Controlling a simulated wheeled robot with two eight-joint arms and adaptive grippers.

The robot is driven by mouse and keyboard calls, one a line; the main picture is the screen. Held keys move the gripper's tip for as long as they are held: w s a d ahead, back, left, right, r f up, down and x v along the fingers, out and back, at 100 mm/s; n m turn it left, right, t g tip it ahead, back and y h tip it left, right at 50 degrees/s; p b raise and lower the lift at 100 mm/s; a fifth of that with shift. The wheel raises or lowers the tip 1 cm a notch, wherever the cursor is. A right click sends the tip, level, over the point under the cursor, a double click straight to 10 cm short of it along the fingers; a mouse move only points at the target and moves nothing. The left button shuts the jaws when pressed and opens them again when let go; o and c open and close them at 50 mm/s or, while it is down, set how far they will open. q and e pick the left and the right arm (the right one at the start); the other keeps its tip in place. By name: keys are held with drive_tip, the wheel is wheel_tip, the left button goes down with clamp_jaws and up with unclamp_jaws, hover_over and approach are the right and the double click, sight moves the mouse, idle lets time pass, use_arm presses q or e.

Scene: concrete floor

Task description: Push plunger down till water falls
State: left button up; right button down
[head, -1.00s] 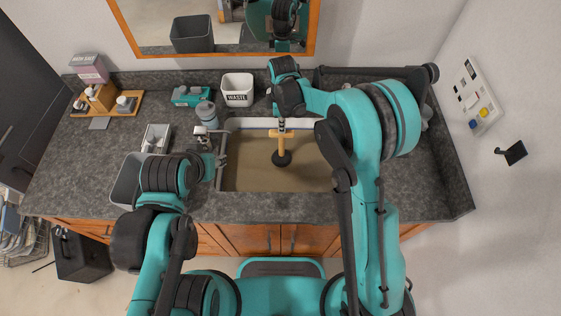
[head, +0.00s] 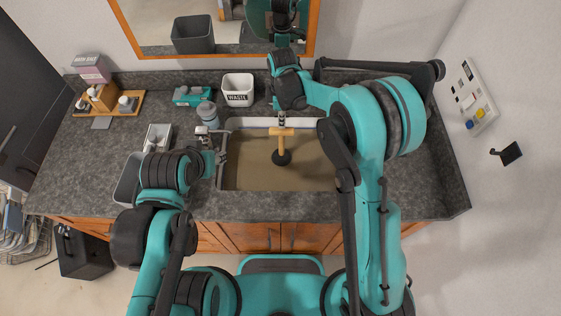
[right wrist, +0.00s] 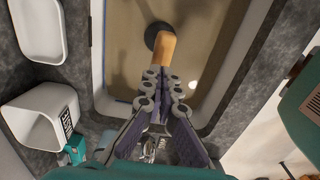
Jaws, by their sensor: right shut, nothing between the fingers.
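The plunger (head: 282,143) stands in the sink (head: 240,180), with a tan wooden handle and a dark round cup. The sink holds murky brown water, and the cup's lower edge is hard to make out. My right gripper (head: 281,120) is shut and empty at the top end of the handle. In the right wrist view its fingertips (right wrist: 162,82) point at the end of the plunger handle (right wrist: 165,50); whether they touch it is unclear. My left gripper (head: 220,160) is at the sink's left edge, away from the plunger; its finger opening is unclear.
A wooden tray (head: 125,110) with bottles is at the far left. The mirror (head: 200,20) hangs behind the counter.

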drive_tip(key=shift+r, duration=0.15)
wheel_tip(320, 180, up, 6)
drive_tip(key=p, duration=0.3)
idle(0.6)
drive_tip(key=s+d+r+m+t+b, duration=0.3)
drive_tip(key=s+d+m+b, duration=0.5)
drive_tip(key=s+d, duration=0.15)
drive_tip(key=s+d+f+m+t+b, duration=0.4)
drive_tip(key=s+d+f+m+b, duration=0.4)
drive_tip(key=s+m, duration=0.2)
drive_tip(key=shift+s+d, duration=0.15)
drive_tip(key=shift+s, duration=0.95)
idle(2.3)
